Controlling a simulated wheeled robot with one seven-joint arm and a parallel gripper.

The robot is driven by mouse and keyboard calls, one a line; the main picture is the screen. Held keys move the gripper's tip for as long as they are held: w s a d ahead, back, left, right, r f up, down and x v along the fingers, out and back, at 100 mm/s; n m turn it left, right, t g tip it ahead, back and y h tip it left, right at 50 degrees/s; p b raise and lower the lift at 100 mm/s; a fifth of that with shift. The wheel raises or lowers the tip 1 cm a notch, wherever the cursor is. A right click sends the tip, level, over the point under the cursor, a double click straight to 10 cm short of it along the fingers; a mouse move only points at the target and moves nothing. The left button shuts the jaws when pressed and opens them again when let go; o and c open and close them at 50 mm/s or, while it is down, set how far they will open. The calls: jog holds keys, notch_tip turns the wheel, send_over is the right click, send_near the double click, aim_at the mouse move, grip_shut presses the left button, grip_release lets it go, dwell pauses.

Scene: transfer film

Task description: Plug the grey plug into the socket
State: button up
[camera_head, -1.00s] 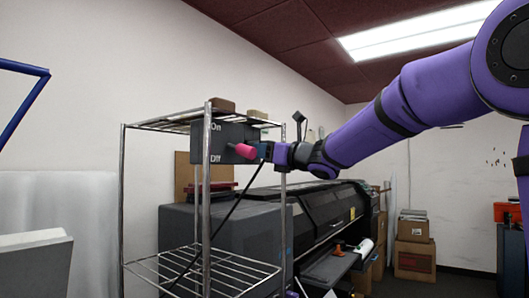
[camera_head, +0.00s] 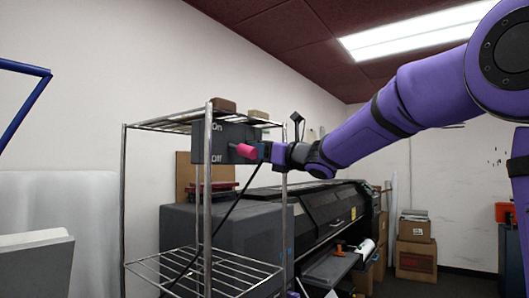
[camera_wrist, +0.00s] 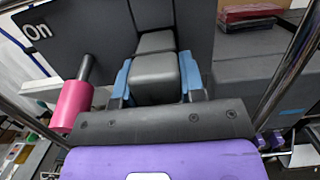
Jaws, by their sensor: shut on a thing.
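In the wrist view, my gripper (camera_wrist: 156,88) is shut on the grey plug (camera_wrist: 154,72), a dark block between its blue fingers. Another dark grey block (camera_wrist: 155,42) lies just beyond the plug, against the panel; I cannot tell whether it is the socket or whether the plug enters it. The dark box (camera_head: 222,133) marked On and Off is on the wire rack, and its panel (camera_wrist: 88,28) fills the upper left of the wrist view. In the head view, my gripper (camera_head: 267,152) is at the box's right side, and the plug cannot be made out.
A pink lever handle (camera_head: 245,151) sticks out of the box, close to my gripper's left in the wrist view (camera_wrist: 73,105). The metal rack (camera_head: 207,220) has upright posts nearby. A black cable (camera_head: 222,220) hangs below. A large printer (camera_head: 310,215) stands behind.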

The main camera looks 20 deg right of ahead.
jog(key=shift+x, duration=1)
jog(key=o, duration=1)
jog(key=shift+f, duration=0.2)
jog(key=shift+d, duration=0.1)
jog(key=v, duration=1)
jog(key=shift+s+d, duration=0.15)
jog(key=shift+s, duration=0.15)
